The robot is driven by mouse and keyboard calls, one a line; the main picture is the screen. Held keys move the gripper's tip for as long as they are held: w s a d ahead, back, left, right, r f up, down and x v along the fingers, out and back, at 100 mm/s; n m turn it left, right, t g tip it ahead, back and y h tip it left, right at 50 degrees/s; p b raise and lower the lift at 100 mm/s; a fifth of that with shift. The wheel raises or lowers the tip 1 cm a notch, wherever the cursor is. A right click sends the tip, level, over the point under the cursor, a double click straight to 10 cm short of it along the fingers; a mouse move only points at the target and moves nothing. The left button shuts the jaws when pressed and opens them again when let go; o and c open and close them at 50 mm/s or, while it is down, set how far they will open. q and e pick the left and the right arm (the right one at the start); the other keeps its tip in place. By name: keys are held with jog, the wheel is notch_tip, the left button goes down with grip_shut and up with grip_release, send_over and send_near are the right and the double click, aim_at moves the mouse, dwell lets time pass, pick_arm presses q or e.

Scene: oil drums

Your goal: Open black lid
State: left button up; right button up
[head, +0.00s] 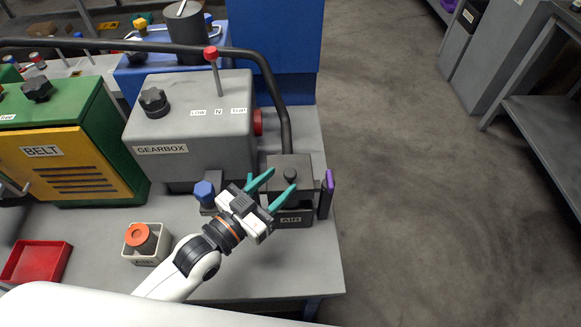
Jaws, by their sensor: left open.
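The black lid (287,172) with a round knob on top (290,174) sits on the dark box labelled AIR (291,219) near the right end of the bench. My left gripper (281,187) is open. Its two green fingers reach toward the lid from the left and front, with the knob between or just beyond their tips. I cannot tell whether a finger touches the lid. A purple handle (328,190) stands upright on the box's right side. My right gripper is not in view.
The grey gearbox (190,120) with a black knob and red-topped lever stands behind left. A green and yellow BELT box (70,160) is farther left. A blue knob (204,191) is beside my gripper. Open floor lies right.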

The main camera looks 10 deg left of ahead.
aim_at(286, 176)
pick_arm(q)
jog(key=x, duration=0.3)
jog(key=shift+w, duration=0.1)
jog(key=shift+w+d, duration=0.45)
jog(key=shift+w, duration=0.1)
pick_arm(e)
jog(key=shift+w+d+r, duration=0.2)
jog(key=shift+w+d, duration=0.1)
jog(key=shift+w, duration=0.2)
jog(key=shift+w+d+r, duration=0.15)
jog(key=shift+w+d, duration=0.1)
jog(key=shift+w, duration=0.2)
pick_arm(q)
jog(key=shift+c, duration=0.3)
grip_shut()
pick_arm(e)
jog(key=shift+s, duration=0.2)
